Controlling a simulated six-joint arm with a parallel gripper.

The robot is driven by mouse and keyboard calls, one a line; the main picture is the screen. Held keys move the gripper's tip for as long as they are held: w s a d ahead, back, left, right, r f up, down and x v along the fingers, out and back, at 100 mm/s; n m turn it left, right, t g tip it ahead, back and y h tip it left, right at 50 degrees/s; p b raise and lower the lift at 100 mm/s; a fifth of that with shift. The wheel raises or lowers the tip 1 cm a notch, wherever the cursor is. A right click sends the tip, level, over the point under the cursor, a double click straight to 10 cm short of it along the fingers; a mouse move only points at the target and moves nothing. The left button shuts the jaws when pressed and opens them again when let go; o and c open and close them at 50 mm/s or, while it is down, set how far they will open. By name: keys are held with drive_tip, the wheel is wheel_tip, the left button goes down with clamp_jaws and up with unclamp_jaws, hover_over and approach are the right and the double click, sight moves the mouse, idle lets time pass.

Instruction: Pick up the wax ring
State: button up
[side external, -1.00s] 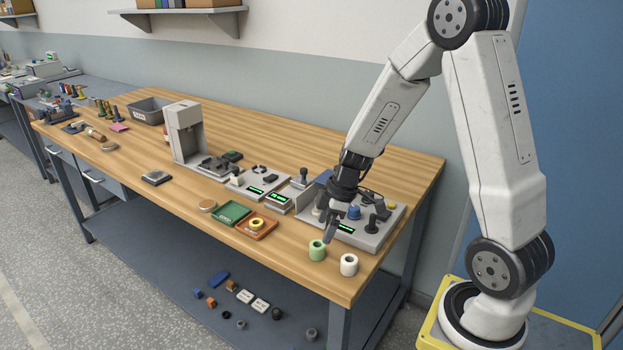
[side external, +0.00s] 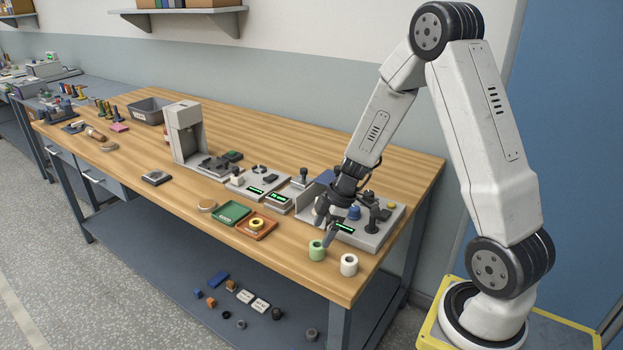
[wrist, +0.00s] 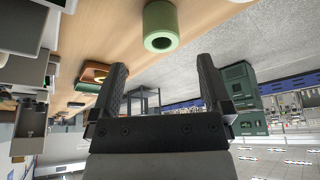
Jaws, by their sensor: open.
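My gripper (side external: 326,230) is open and empty, just above and behind a pale green bobbin (side external: 317,250) at the table's front edge. In the wrist view the two fingers (wrist: 163,82) stand apart with nothing between them, and the green bobbin (wrist: 160,42) lies beyond the tips. I cannot tell for certain which thing is the wax ring. A small tan round piece (side external: 207,206) lies flat near the front edge, left of the green tray. Another tan round piece (side external: 109,147) lies farther left. A yellow ring (side external: 256,224) sits in the orange tray (side external: 268,233).
A white bobbin (side external: 349,265) stands right of the green one. A grey fixture (side external: 375,238) with a blue knob is behind my gripper. A green tray (side external: 232,213) adjoins the orange tray. A tall grey machine (side external: 185,135) stands mid-table. Bare wood lies along the front.

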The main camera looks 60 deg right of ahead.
sight(317, 245)
drive_tip(key=shift+f, duration=0.1)
drive_tip(key=shift+s+x, duration=0.1)
drive_tip(key=shift+x, duration=1.2)
drive_tip(key=shift+s+x, duration=0.15)
drive_tip(key=shift+x, duration=1.1)
drive_tip(key=shift+d+f, duration=0.1)
drive_tip(key=c, duration=1.3)
drive_tip(key=shift+r, duration=5)
